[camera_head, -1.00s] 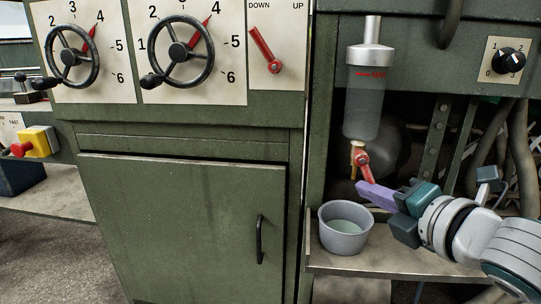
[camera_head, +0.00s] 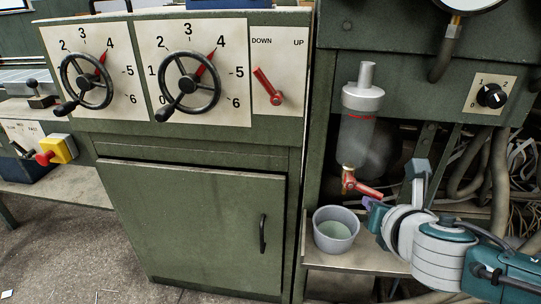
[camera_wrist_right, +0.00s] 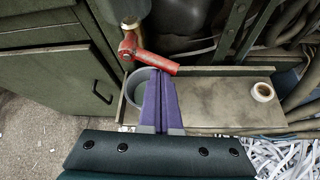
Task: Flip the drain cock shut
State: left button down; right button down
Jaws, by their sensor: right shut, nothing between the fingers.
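The drain cock (camera_head: 349,181) sits under the clear cylinder with a metal cap (camera_head: 357,135). Its red lever (camera_head: 368,190) points right and slightly down in the head view. In the right wrist view the red lever (camera_wrist_right: 150,58) runs from upper left to lower right. My right gripper (camera_head: 369,202) is at the lever's outer end, partly hidden by my own wrist. In the right wrist view its purple fingers (camera_wrist_right: 160,78) are shut and empty, tips right at the lever's lower side. I cannot tell whether they touch it. My left gripper is not in view.
A grey bowl (camera_head: 315,226) with pale greenish liquid stands on the shelf (camera_head: 350,258) below the cock. A white roll (camera_wrist_right: 262,92) lies on the shelf. Hoses (camera_head: 470,165) hang at the right. A green cabinet (camera_head: 190,215) is at the left.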

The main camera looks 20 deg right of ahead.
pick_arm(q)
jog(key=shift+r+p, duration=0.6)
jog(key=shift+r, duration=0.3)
pick_arm(e)
jog(key=shift+r+n+g+h, duration=0.3)
jog(key=shift+n+g+h, duration=0.1)
jog(key=shift+n, duration=0.1)
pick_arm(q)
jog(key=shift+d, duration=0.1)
pick_arm(e)
jog(key=shift+d, duration=0.1)
